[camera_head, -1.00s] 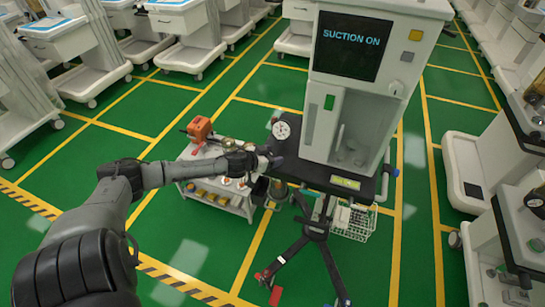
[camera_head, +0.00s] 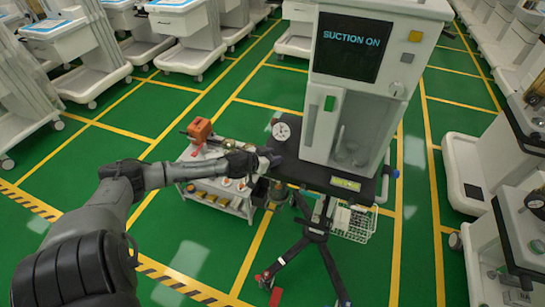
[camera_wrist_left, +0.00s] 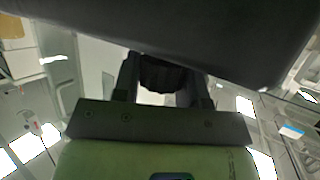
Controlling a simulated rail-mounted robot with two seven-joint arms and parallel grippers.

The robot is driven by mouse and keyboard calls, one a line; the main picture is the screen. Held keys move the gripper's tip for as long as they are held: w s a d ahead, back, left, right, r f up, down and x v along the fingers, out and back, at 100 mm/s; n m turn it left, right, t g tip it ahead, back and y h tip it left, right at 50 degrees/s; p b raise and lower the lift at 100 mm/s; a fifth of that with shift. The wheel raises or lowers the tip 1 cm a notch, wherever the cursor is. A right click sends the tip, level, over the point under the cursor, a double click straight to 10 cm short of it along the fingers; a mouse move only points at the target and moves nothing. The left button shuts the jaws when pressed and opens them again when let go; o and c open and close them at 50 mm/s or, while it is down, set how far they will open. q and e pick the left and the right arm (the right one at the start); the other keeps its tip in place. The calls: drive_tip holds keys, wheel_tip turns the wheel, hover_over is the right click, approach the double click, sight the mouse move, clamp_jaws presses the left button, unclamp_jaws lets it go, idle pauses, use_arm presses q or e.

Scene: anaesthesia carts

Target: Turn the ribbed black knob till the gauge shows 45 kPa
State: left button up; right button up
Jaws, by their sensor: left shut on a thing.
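The round white gauge (camera_head: 281,131) is fixed at the left edge of the suction cart (camera_head: 345,183); its dial is too small to read. My left gripper (camera_head: 269,159) is just below the gauge, at the left edge of the cart's dark top. In the left wrist view, the ribbed black knob (camera_wrist_left: 166,76) sits between the two dark fingers of my left gripper, which is shut on it. A dark surface covers the upper part of that view and hides what is beyond. The knob cannot be made out in the head view. My right gripper is not in view.
The screen (camera_head: 349,46) above reads "SUCTION ON". A small trolley (camera_head: 240,205) with an orange box (camera_head: 200,130) stands under my left forearm. A wire basket (camera_head: 354,223) hangs below the cart top. Other carts line both sides, with open green floor between.

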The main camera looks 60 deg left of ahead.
use_arm(q)
drive_tip(key=shift+a+r+m+h+p, duration=0.1)
drive_tip(key=shift+r+m+h+p, duration=0.05)
drive_tip(key=shift+m+h+p, duration=0.4)
drive_tip(key=shift+m+h, duration=0.65)
drive_tip(key=shift+h, duration=0.2)
drive_tip(key=shift+m+h, duration=0.7)
drive_tip(key=shift+h, duration=0.1)
drive_tip(key=shift+m+g+h+b, duration=0.75)
drive_tip(key=shift+m+h, duration=0.65)
drive_tip(key=shift+h, duration=0.4)
drive_tip(key=o, duration=0.9)
